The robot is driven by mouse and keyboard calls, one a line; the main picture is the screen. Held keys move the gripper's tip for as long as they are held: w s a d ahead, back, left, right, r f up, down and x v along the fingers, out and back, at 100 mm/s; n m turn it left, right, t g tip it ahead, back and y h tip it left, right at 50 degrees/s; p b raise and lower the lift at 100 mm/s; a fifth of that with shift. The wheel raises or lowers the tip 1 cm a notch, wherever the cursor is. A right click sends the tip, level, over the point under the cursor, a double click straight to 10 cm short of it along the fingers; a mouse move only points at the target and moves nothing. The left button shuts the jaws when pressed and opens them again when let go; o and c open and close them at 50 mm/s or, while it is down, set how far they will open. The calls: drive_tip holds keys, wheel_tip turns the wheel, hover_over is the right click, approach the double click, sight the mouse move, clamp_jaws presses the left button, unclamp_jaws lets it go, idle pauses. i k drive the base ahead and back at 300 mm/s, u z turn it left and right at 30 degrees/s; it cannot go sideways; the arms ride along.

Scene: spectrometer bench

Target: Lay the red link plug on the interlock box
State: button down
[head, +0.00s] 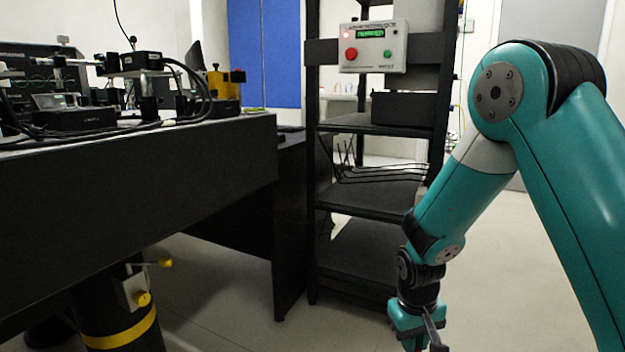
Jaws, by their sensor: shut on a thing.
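A pale grey box with a red button, a green display and a small lit red lamp, which looks like the interlock box (396,55), is mounted high on the black rack. My gripper (428,343) points down at the bottom edge of the head view, well below the box and a little right of it. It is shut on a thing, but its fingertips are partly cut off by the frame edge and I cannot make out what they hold. I cannot pick out the red link plug anywhere.
The black rack (312,150) has several shelves, with thin black rods sticking out above a middle one. A black bench (130,190) with optical instruments fills the left. A yellow-banded dark cylinder (120,320) stands below it.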

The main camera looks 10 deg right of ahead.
sight(385, 22)
drive_tip(key=u, duration=0.1)
drive_tip(key=i, duration=1.4)
drive_tip(key=z, duration=0.8)
